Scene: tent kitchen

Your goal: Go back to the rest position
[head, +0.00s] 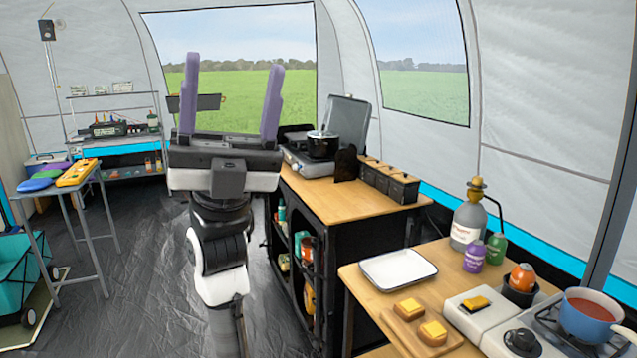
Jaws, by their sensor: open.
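My gripper (231,85) is raised in the left middle of the head view, with its two purple fingers pointing up and spread wide apart. Nothing is between the fingers. My arm stands upright below it, over the dark floor. The gripper is apart from the counters and touches nothing that I can see.
A wooden counter (345,198) with a stove and a black pot (322,145) stands right of my arm. A nearer counter holds a white tray (398,268), toast pieces on a board, bottles and a blue pot (588,315). Open floor (130,280) lies left, before a small table (57,187).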

